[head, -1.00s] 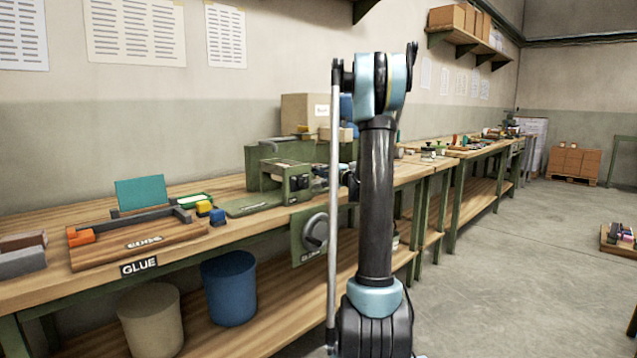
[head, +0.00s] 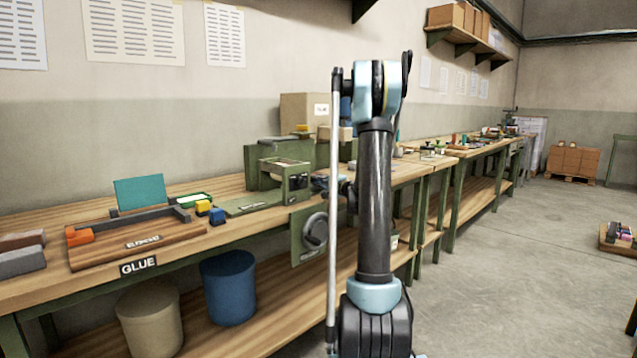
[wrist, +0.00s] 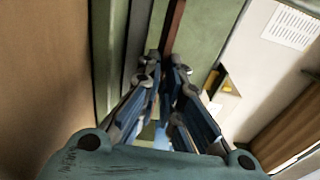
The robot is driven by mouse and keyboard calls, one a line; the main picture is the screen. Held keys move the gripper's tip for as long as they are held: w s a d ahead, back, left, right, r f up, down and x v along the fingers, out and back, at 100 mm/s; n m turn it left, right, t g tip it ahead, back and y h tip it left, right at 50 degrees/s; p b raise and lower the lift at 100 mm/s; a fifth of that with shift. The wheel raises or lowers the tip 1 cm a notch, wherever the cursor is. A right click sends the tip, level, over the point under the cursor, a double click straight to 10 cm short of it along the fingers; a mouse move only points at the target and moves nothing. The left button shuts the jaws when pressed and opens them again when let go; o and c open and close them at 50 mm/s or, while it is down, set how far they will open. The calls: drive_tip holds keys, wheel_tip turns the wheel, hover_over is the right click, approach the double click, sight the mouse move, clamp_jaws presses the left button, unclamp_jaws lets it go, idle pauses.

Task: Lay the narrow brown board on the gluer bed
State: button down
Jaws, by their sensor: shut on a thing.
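The gluer is a green machine (head: 265,155) on the long bench, with a flat green plate (head: 245,205) at its left and a hand wheel on its front. My gripper (wrist: 168,72) is shut on the narrow brown board (wrist: 174,28), a thin reddish-brown strip that runs up out of the wrist picture from between the fingertips. A green surface lies beyond and around the strip; I cannot tell whether the board touches it. In the head view my gripper is a small dark shape at the gluer's right side, partly hidden by my arm, and the board cannot be made out.
A wooden jig (head: 135,243) with an orange block stands left of the gluer on the bench. Yellow and blue blocks (head: 217,217) sit between them. A cardboard box (head: 303,112) is behind the gluer. Bins stand on the lower shelf. The floor at right is mostly clear.

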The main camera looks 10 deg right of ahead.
drive_tip(key=shift+f, duration=0.15)
drive_tip(key=c, duration=1.8)
unclamp_jaws()
